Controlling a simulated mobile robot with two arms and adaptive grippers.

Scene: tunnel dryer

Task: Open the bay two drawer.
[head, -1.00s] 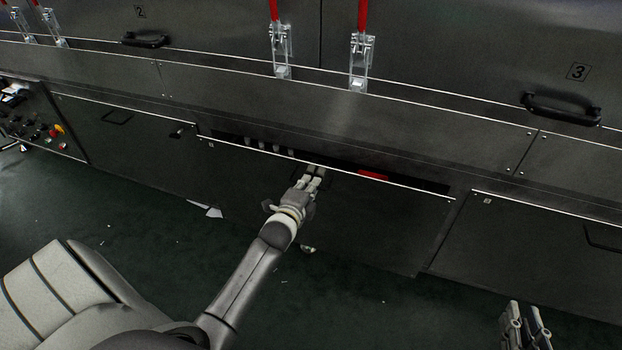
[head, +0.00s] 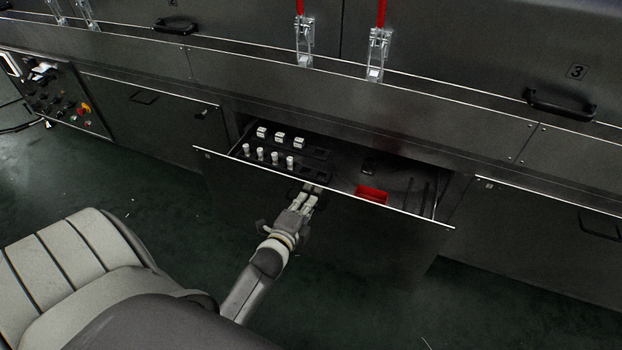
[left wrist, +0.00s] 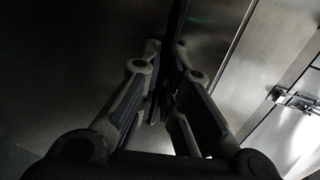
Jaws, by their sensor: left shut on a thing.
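The bay two drawer (head: 340,235) is a dark front panel below the machine's lower ledge, pulled partly out. Inside it several white pieces stand in dark racks, and a red item (head: 372,194) lies further right. My left gripper (head: 308,196) is at the middle of the drawer front, near its top edge, shut on the drawer's handle, which the fingers mostly hide. In the left wrist view the two fingers (left wrist: 165,90) close around a dark bar against the dark panel. My right gripper does not show in the head view.
A closed panel with a handle (head: 145,97) is left of the drawer, and another (head: 545,235) is right of it. A control box (head: 55,95) stands at the far left. Metal latches (head: 378,55) and a black handle (head: 560,103) sit above. The green floor in front is mostly clear.

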